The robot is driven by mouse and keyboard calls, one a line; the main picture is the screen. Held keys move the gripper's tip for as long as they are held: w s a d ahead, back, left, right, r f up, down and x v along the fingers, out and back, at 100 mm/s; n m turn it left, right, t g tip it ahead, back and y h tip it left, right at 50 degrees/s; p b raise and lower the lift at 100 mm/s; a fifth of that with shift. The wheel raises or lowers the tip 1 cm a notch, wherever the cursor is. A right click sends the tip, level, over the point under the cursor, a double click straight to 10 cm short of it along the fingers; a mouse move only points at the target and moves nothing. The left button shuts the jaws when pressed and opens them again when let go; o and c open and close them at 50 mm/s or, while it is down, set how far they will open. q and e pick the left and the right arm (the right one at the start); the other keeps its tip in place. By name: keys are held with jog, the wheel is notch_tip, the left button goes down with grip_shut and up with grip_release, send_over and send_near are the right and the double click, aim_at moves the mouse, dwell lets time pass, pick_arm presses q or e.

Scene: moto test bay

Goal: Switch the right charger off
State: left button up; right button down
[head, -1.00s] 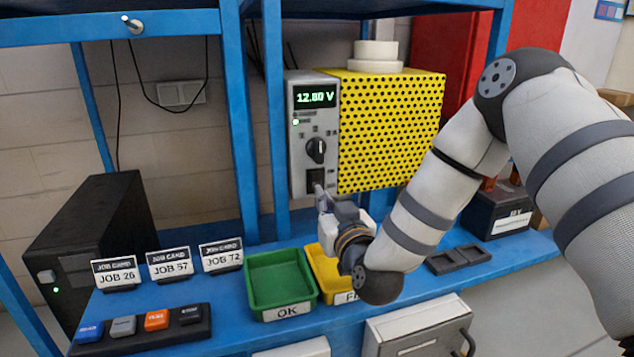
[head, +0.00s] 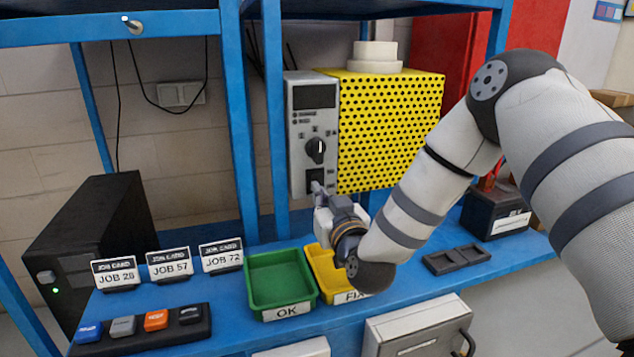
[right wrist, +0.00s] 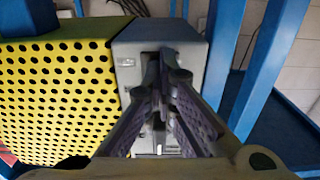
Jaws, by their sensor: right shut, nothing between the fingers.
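The charger (head: 300,110) is a grey panel unit fixed to the left side of a yellow perforated box. Its display (head: 314,96) is dark and its indicator lights are unlit. A black knob (head: 316,150) sits mid-panel, with a black rocker switch (head: 315,180) below it. My right gripper (head: 318,187) is shut and empty, its tips at the lower part of the rocker; I cannot tell whether they touch it. In the right wrist view the shut fingers (right wrist: 162,62) point at the charger's grey face (right wrist: 125,62) and hide most of it. My left gripper is not in view.
The yellow perforated box (head: 390,130) stands right of the panel. Below are a green OK bin (head: 252,300) and a yellow bin (head: 312,262). Blue uprights (head: 272,120) stand left of the charger. A black battery (head: 490,214) sits at right.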

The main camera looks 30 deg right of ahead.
jog(key=shift+w+r, duration=0.1)
jog(key=shift+r, duration=0.15)
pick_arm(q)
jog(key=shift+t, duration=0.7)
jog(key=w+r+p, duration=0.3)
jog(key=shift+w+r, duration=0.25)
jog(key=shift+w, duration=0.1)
pick_arm(e)
jog(key=v, duration=0.9)
jog(key=shift+f, duration=0.25)
jog(key=shift+w, duration=0.1)
